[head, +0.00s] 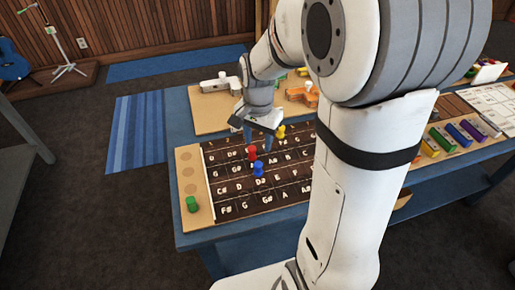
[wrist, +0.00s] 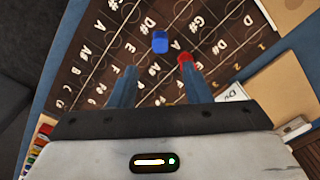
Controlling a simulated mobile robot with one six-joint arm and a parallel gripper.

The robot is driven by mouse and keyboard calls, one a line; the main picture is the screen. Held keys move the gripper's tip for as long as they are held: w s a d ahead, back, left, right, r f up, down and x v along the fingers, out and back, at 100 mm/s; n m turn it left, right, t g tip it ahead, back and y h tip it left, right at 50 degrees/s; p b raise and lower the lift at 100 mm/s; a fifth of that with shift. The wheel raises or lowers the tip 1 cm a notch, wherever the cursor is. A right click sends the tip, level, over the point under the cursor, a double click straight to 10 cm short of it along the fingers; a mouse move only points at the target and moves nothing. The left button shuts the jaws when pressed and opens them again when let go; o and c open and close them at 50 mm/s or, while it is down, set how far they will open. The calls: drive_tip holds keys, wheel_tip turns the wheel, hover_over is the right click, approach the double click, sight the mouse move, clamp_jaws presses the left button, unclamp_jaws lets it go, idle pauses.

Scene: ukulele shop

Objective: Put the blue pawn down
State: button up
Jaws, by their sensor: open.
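The blue pawn (head: 258,169) stands upright on the dark note board (head: 228,184), near the red pawn (head: 252,153). In the wrist view the blue pawn (wrist: 160,42) is beyond the fingertips, between their lines and apart from them. The red pawn (wrist: 185,60) shows close to the tip of the right finger; I cannot tell whether they touch. My gripper (wrist: 157,80) is open and empty, its two blue fingers spread. In the head view my gripper (head: 262,138) is over the far part of the board, behind the two pawns.
A yellow pawn (head: 281,132) stands farther back on the board. A green pawn (head: 193,204) stands on the wooden strip (head: 187,178) with round marks at the left. Colored blocks (head: 459,134) lie at the right. My arm hides the board's right part.

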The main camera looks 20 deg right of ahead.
drive_tip(key=s+r+n+t, duration=0.1)
drive_tip(key=s+r+n, duration=0.2)
drive_tip(key=s, duration=0.4)
drive_tip(key=s+r+n+t, duration=0.1)
drive_tip(key=s+r+n, duration=0.3)
drive_tip(key=s+n, duration=0.2)
drive_tip(key=shift+s+a+t, duration=0.15)
drive_tip(key=shift+s+t, duration=0.15)
drive_tip(key=shift+s, duration=0.2)
